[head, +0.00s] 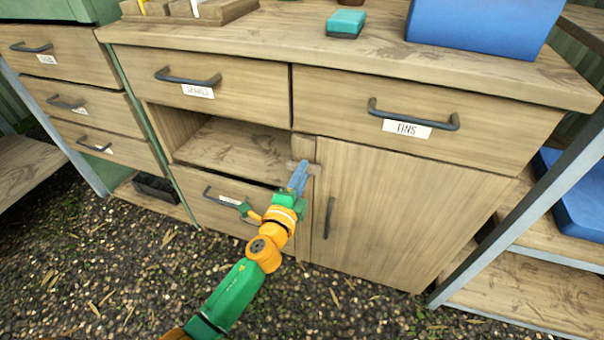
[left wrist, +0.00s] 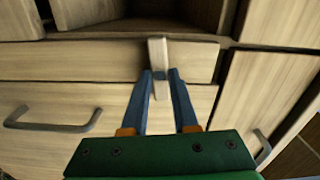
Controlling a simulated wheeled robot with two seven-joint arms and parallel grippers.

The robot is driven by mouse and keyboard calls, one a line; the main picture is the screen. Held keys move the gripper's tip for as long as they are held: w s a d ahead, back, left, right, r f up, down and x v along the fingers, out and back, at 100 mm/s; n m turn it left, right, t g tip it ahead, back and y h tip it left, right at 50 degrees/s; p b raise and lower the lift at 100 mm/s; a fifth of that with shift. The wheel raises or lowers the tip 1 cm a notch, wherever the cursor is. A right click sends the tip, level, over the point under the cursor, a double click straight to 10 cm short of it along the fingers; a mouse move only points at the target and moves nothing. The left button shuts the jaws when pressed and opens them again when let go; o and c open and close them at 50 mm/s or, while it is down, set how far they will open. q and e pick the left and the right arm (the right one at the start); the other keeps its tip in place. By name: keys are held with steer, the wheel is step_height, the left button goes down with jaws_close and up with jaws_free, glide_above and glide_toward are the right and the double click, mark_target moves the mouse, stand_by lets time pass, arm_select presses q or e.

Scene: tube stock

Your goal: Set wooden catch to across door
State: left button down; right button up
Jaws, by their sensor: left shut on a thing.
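The wooden catch (head: 310,169) is a small pale bar at the top left corner of the cabinet door (head: 410,215). It lies roughly level, over the post and the door's edge. In the left wrist view the catch (left wrist: 157,52) looks upright, crossing the post (left wrist: 100,62) and reaching onto the door (left wrist: 110,103). My left gripper (head: 300,172) is on the catch, with its blue fingers (left wrist: 160,73) on both sides of it. The fingers partly hide the catch in the head view. The door looks shut. My right gripper is not in view.
An open shelf space (head: 235,148) is left of the catch, above a lower drawer (head: 225,204). The TINS drawer (head: 425,110) is above the door and looks shut. The dark door handle (head: 328,217) stands right of my arm. A blue box (head: 480,25) and teal block (head: 346,23) are on top.

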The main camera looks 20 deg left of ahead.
arm_select(q)
steer(key=shift+m, duration=0.8)
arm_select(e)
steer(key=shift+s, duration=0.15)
arm_select(q)
steer(key=c, duration=0.7)
jaws_free()
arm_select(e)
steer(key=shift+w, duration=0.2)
arm_select(q)
steer(key=s, duration=0.7)
steer(key=shift+a, duration=0.15)
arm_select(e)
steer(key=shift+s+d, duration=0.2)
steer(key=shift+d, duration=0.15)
